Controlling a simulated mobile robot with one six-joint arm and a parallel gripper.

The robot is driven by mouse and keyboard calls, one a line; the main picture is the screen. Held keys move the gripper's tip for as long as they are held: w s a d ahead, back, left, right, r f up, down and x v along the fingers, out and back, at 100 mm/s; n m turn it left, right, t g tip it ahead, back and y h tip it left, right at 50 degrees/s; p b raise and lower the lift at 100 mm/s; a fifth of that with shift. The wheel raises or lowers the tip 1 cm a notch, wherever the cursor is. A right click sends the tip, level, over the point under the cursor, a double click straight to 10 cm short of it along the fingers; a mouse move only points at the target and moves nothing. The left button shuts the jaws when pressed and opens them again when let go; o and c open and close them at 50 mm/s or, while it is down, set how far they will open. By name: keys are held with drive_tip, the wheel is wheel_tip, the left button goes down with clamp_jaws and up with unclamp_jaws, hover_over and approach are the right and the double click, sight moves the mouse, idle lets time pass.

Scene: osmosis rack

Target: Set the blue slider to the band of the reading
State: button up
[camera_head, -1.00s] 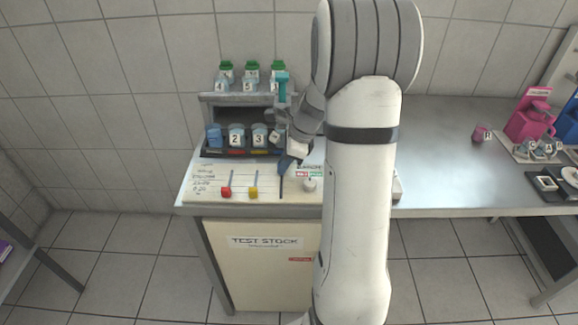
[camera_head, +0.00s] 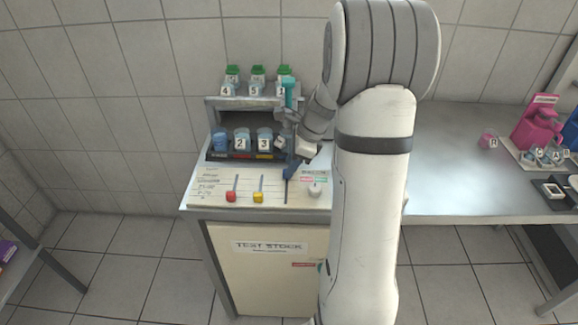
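The slider panel (camera_head: 215,187) lies on the front of the cabinet top. A red slider (camera_head: 232,196) and a yellow slider (camera_head: 258,196) sit at the near ends of their slots. Right of them is a third slot (camera_head: 286,190). A dark blue piece (camera_head: 291,168), probably the blue slider, shows at that slot's far end, against my gripper (camera_head: 289,150). My gripper is seen small and partly behind my arm. I cannot tell whether its fingers are open or shut, or grip the blue piece. The written bands on the panel's left are too small to read.
A dark rack (camera_head: 215,156) with numbered jars, including jars 2 (camera_head: 240,142) and 3 (camera_head: 264,141), stands behind the panel. Green-capped bottles (camera_head: 257,76) stand on a shelf above. A white knob (camera_head: 315,189) is right of the slots. The bench at right (camera_head: 440,160) is mostly clear.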

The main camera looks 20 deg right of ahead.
drive_tip(key=v, duration=0.6)
idle(0.4)
